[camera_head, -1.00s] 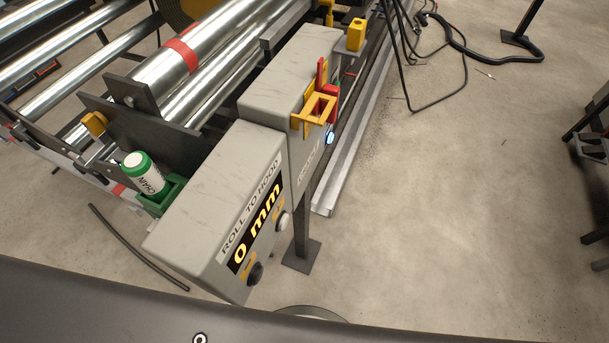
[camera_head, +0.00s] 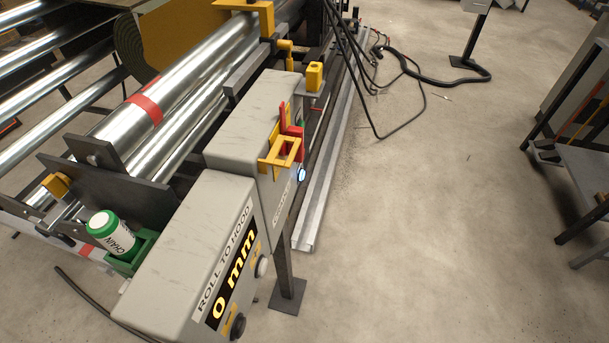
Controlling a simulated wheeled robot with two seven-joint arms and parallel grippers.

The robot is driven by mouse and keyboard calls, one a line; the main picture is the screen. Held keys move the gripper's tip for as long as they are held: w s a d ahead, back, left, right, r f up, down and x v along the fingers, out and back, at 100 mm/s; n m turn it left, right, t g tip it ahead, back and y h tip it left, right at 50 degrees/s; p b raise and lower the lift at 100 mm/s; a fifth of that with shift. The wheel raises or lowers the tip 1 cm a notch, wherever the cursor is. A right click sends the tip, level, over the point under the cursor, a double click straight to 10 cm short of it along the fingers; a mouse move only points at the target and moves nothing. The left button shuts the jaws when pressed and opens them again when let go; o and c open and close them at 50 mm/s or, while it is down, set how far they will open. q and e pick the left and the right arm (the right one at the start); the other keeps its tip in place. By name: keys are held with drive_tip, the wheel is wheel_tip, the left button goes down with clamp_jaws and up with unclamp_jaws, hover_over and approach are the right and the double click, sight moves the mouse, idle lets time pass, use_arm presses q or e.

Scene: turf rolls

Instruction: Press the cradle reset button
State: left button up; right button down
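A grey control box (camera_head: 205,235) stands in front at lower left, with a "ROLL TO HOOD" display (camera_head: 233,278) reading 0 mm. On its face are a pale round button (camera_head: 262,267) and a dark round button or knob (camera_head: 238,326). A second grey box (camera_head: 255,105) behind it carries a small blue-lit round button (camera_head: 301,174) on its right face, below a yellow bracket (camera_head: 281,154) and a red lever (camera_head: 291,125). Its label is too small to read, so I cannot tell which button is the cradle reset. Neither gripper is in view.
Steel rollers (camera_head: 190,65) fill the upper left. A green-and-white "CHAIN" bottle (camera_head: 112,232) sits in a green holder beside the front box. Black cables (camera_head: 440,72) hang and lie at the back. A bench (camera_head: 590,180) stands at right. The middle floor is clear.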

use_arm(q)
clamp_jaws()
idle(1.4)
